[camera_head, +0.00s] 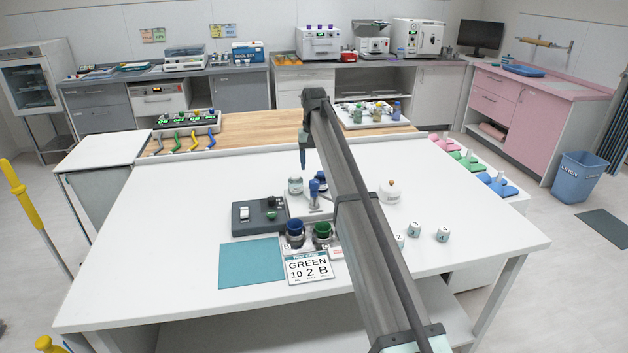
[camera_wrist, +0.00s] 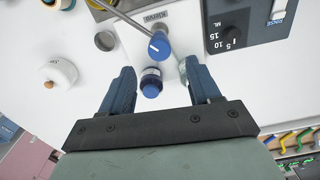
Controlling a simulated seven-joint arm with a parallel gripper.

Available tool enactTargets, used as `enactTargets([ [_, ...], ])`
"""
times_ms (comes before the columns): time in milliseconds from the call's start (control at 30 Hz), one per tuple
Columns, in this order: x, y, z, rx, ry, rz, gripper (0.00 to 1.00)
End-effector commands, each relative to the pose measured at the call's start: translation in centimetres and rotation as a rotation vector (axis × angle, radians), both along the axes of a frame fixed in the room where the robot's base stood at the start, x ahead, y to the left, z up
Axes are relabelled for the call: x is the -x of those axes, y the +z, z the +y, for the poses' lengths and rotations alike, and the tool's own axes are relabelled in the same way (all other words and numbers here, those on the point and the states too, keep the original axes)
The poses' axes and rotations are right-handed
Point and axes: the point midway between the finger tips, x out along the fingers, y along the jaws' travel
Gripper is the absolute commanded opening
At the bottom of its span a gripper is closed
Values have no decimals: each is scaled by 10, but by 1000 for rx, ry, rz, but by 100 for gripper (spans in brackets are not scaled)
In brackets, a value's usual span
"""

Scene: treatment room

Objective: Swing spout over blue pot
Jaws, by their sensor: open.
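My gripper (camera_head: 303,166) points down above the back of the white dispenser base, with its fingers apart and empty. In the wrist view my gripper (camera_wrist: 161,92) has a dark-blue container with a blue top (camera_wrist: 150,82) below the gap. A blue round knob (camera_wrist: 159,46) with a white line stands just ahead of the fingers, apart from them; it also shows in the head view (camera_head: 314,186). A pale arm runs from it; I cannot tell surely whether that is the spout. The blue pot (camera_head: 295,235) stands in front of the base, left of the green pot (camera_head: 323,234).
A dark control box (camera_head: 257,216) stands left of the base. A teal mat (camera_head: 250,262) and a card reading GREEN 10 2 B (camera_head: 308,267) lie in front. A white lidded pot (camera_head: 390,191) and small numbered cups (camera_head: 442,235) stand right.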

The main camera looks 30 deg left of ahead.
Motion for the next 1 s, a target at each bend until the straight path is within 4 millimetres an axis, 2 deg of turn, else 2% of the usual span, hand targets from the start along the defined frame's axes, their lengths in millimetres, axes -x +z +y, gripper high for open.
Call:
enactTargets([
  [200, 1, -37, -1, 1, 0, 1, 62],
  [400, 0, -60, -1, 0, 1, 0, 62],
  [600, 0, -69, 0, 0, 1, 0, 62],
  [867, 0, -70, 0, -1, 1, -1, 62],
  [1000, 0, -70, 0, -1, 1, -1, 52],
])
